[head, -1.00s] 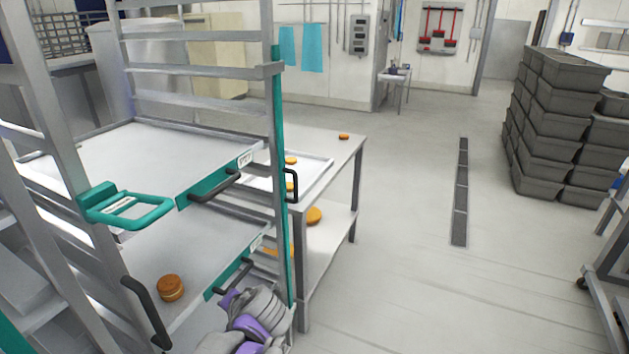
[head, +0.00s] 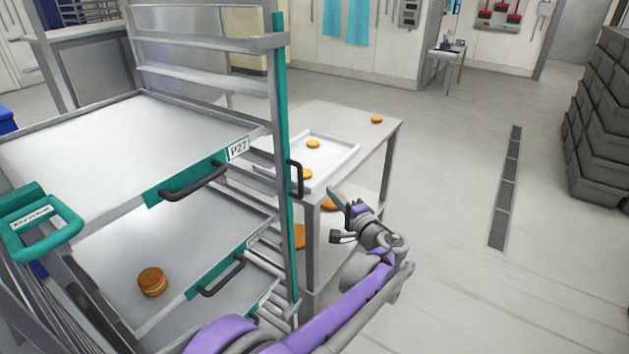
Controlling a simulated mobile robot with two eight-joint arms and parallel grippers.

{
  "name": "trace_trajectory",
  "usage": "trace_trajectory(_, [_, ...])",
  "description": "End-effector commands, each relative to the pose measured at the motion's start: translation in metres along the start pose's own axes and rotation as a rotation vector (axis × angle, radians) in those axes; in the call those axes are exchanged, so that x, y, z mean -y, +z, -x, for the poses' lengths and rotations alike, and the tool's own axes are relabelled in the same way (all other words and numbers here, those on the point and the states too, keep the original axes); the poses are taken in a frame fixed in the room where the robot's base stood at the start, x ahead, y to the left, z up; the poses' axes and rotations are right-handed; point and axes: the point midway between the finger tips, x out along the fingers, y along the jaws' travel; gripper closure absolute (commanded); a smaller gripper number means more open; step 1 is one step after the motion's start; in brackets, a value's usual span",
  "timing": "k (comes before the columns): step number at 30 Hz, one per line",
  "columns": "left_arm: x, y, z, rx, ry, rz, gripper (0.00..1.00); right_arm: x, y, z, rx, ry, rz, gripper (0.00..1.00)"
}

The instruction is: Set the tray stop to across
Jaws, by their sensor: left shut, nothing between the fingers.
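A metal rack stands at the left. A teal bar (head: 281,130) runs upright along its right post, with a black handle (head: 296,179) beside it. A teal loop handle (head: 42,225) with a small label, too small to read, is at the left post. I cannot tell for certain which of these is the tray stop. My left gripper (head: 338,218) is shut and empty, right of the rack's right post and in front of the steel table. It is apart from both teal parts. My right gripper is not in view.
The rack holds an upper tray (head: 120,140) labelled P27 and a lower tray (head: 95,260) with a round bun (head: 152,282). Behind is a steel table (head: 375,140) with a white tray (head: 340,150) and several buns. Grey crates (head: 600,130) stand right. The floor between is clear.

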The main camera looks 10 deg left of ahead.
Motion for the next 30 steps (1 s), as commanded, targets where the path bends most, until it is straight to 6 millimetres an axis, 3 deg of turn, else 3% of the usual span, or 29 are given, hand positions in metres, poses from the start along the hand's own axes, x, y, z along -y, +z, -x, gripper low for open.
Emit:
trace_trajectory(11, [0.000, 0.001, -0.007, 0.002, 0.001, 0.000, 1.00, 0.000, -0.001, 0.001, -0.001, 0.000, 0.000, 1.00])
trace_trajectory(14, [0.001, 0.001, -0.020, 0.003, 0.001, 0.000, 1.00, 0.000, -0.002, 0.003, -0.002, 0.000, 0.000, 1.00])
trace_trajectory(26, [0.002, 0.001, -0.103, 0.003, 0.001, 0.000, 1.00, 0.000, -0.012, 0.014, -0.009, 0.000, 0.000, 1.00])
trace_trajectory(30, [0.001, 0.018, -0.086, 0.000, 0.002, 0.000, 1.00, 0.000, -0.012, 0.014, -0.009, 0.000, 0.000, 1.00])
